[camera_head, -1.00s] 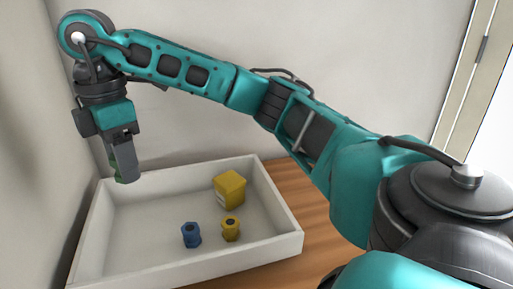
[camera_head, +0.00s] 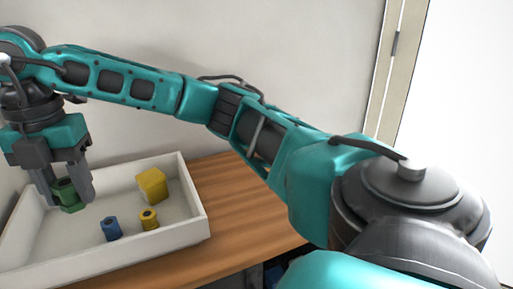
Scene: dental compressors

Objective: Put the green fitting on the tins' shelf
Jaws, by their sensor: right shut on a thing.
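The green fitting (camera_head: 67,194) is held between the two fingers of my right gripper (camera_head: 66,190), at the left of the head view. The gripper is shut on it, with a finger on each side. The fitting appears upright, over the left part of the white tray (camera_head: 192,224); how far it is above the tray floor I cannot tell. My left gripper is not in view. No shelf with tins is in view.
In the tray are a blue fitting (camera_head: 111,229), a yellow fitting (camera_head: 149,219) and a yellow box (camera_head: 152,185). The tray stands on a wooden table (camera_head: 245,215), bare to its right. A wall is behind, with a door frame (camera_head: 396,70) at the right.

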